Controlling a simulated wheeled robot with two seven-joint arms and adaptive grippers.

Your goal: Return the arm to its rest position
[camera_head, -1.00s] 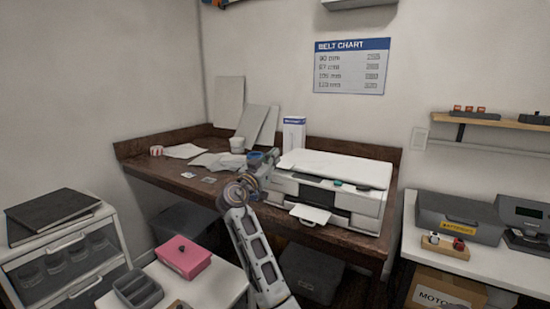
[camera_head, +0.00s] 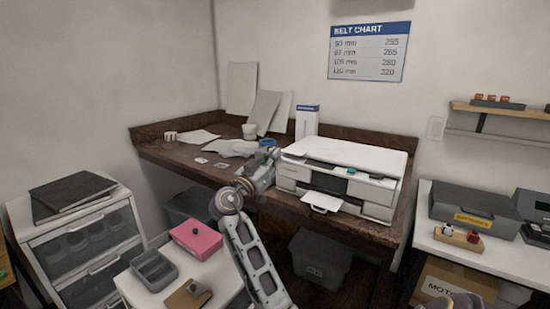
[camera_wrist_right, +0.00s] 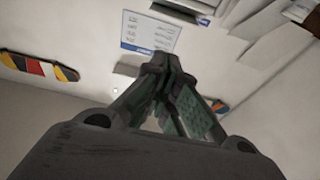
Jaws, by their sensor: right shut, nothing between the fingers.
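My right arm rises from the bottom middle of the head view, with its right gripper (camera_head: 270,156) in front of the wooden desk, just left of the white printer (camera_head: 345,170). In the right wrist view the two fingers of the gripper (camera_wrist_right: 160,66) meet at their tips, shut with nothing between them. They point toward the wall, and the belt chart (camera_wrist_right: 150,34) appears upside down beyond them. My left gripper is not in view.
A grey case (camera_head: 474,210) stands on the right bench.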

